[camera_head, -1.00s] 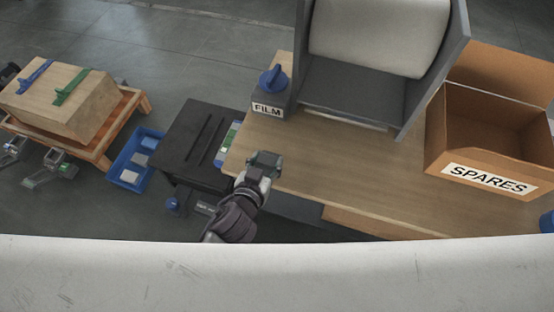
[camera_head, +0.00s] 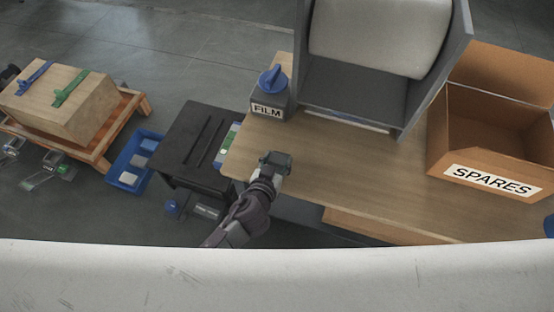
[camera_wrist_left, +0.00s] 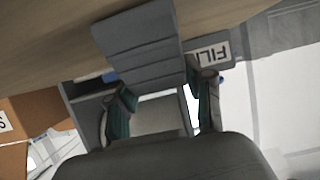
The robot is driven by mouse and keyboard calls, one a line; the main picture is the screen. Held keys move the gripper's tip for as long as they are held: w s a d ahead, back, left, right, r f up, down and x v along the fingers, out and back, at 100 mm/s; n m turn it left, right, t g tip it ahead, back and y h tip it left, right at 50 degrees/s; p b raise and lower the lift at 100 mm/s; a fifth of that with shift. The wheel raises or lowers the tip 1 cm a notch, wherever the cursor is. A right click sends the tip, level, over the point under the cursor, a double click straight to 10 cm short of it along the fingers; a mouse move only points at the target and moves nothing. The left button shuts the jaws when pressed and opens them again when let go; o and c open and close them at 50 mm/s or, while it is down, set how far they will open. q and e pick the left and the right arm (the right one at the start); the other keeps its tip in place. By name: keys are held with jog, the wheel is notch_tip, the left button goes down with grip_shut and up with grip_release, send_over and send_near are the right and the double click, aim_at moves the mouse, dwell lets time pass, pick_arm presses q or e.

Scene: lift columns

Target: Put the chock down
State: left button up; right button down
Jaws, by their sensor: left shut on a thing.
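My left gripper (camera_head: 270,168) is over the near left part of the wooden bench top (camera_head: 330,175). In the left wrist view the two teal-padded fingers of the left gripper (camera_wrist_left: 162,104) are shut on the chock (camera_wrist_left: 140,45), a dark grey block with ridges across its face. In the head view the chock (camera_head: 276,158) is a small dark shape at the fingertips, partly hidden by the gripper. I cannot tell whether it touches the bench top. My right gripper is not in view.
A FILM box with a blue knob (camera_head: 270,92) stands at the bench's back left. A grey frame with a white roll (camera_head: 380,35) stands behind. A SPARES carton (camera_head: 490,180) is at the right. The bench middle is clear. A black table (camera_head: 195,150) adjoins the left.

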pick_arm(q)
jog(key=o, duration=1.4)
jog(key=shift+f, duration=0.1)
jog(key=shift+r+p, duration=0.3)
jog(key=v, duration=1.2)
jog(key=shift+f, duration=0.15)
